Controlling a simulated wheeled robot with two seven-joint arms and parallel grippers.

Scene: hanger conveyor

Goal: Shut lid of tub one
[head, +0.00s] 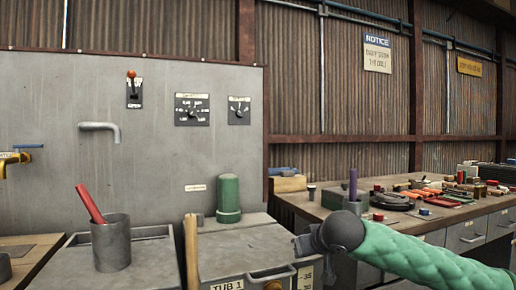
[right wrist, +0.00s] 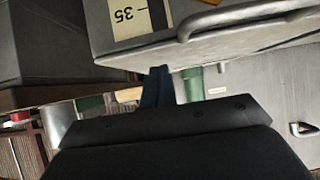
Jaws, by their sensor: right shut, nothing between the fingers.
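Tub one (head: 227,286) stands at the bottom centre of the head view, with only its labelled upper front in frame. Its grey lid (head: 240,250) looks lowered over the top, with a dark handle bar along the front; I cannot tell if it is fully seated. In the right wrist view the lid's edge and handle (right wrist: 240,17) are close, near a scale label reading 35 (right wrist: 122,14). My right gripper (head: 303,246) is at the lid's right side, shut and empty; its fingers (right wrist: 157,84) point toward the lid's edge. Contact is unclear. My left gripper is out of view.
A grey cup (head: 111,245) with a red stick stands on the surface at left. A wooden handle (head: 191,250) rises beside tub one. A green cylinder (head: 229,195) stands behind the lid. A cluttered workbench (head: 465,212) lies at right.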

